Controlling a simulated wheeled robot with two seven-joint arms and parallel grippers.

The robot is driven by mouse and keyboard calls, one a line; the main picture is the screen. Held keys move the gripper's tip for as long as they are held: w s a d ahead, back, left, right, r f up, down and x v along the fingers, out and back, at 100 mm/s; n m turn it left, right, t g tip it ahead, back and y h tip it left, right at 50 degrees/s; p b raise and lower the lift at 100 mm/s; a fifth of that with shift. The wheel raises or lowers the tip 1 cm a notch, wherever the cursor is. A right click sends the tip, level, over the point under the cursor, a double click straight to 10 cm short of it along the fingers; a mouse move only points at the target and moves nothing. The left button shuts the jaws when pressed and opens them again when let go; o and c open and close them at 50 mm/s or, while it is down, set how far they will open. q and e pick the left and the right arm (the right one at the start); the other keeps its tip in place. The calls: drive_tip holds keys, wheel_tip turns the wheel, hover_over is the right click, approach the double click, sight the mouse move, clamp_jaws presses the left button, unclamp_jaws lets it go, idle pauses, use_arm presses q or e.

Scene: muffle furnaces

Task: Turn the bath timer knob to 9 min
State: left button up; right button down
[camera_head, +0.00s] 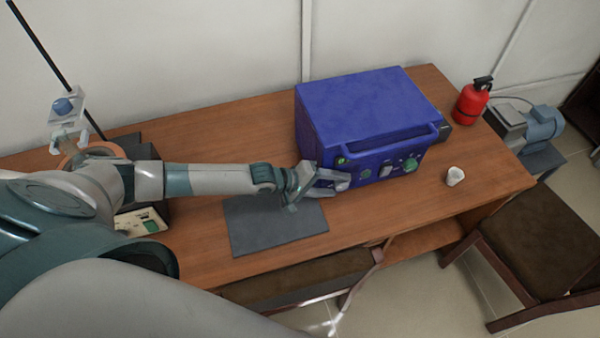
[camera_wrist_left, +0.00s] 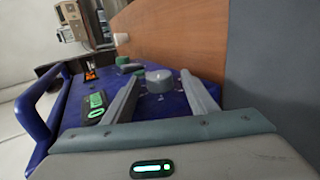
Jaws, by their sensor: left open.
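The blue bath (camera_head: 365,110) stands on the wooden table, with a handle bar and several knobs on its front. My left gripper (camera_head: 342,181) is at the left part of that front panel, its fingers pointing at it. In the left wrist view the gripper (camera_wrist_left: 161,78) is open, with a round light-grey knob (camera_wrist_left: 159,82) between the fingertips or just beyond them. I cannot tell if they touch it. A green knob (camera_head: 410,164) sits farther right on the panel. The knob's pointer and scale are too small to read. My right gripper is out of view.
A dark grey mat (camera_head: 275,226) lies left of the bath's front. A small white cup (camera_head: 454,176) stands right of the panel. A red canister (camera_head: 472,103) stands at the table's right end. The tabletop between bath and cup is clear. The blue handle (camera_wrist_left: 38,105) is close beside my gripper.

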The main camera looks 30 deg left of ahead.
use_arm(q)
drive_tip(key=b+v, duration=0.4)
drive_tip(key=v, duration=1.2)
drive_tip(key=shift+s+a+r, duration=0.1)
drive_tip(key=shift+s, duration=0.05)
